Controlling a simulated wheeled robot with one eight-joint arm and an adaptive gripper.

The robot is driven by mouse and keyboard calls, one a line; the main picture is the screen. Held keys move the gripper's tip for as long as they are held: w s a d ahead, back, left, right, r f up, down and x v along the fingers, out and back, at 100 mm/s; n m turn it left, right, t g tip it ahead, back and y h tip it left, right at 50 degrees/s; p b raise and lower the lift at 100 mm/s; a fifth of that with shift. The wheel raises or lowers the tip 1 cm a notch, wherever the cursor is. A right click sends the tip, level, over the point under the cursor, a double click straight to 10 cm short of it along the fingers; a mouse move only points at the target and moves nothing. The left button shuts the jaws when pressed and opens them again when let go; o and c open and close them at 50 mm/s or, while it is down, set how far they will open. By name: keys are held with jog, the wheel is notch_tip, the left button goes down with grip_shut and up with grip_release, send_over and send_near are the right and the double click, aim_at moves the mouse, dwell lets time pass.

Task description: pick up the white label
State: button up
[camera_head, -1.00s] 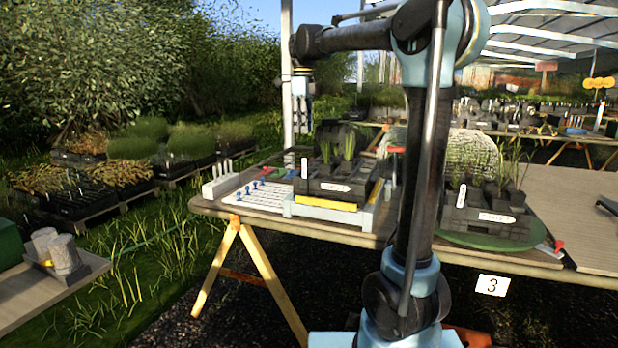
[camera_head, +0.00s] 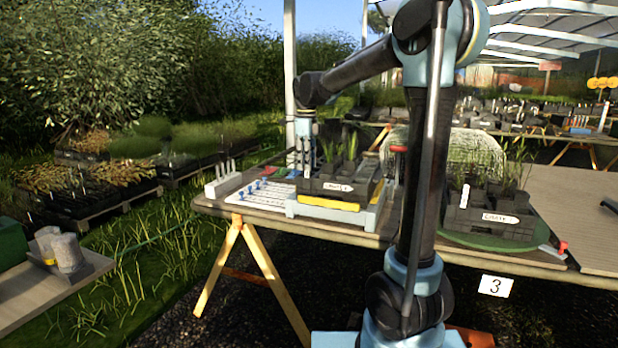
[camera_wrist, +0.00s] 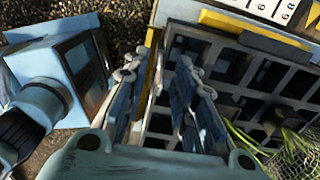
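My gripper (camera_head: 305,172) points down at the left side of the left black pot tray (camera_head: 336,187), which stands on a white and yellow base. In the wrist view, the fingers of my gripper (camera_wrist: 160,72) are apart, with the tray's edge below them. I cannot make out a label between the fingers. The upright white label at this tray's left end is now hidden or merged with the fingers in the head view. Another upright white label (camera_head: 465,196) stands in the right black tray (camera_head: 490,222).
A white arrow tag (camera_head: 338,187) is on the left tray's front, and another (camera_head: 500,218) on the right tray. A grey holder (camera_head: 223,184) with several upright white sticks stands at the table's left end. A white sheet (camera_head: 258,197) with blue pins lies beside it.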

aim_at(307, 174)
jog(key=shift+d+f, duration=0.1)
jog(key=shift+f, duration=1.65)
jog(key=shift+c, duration=0.5)
grip_shut()
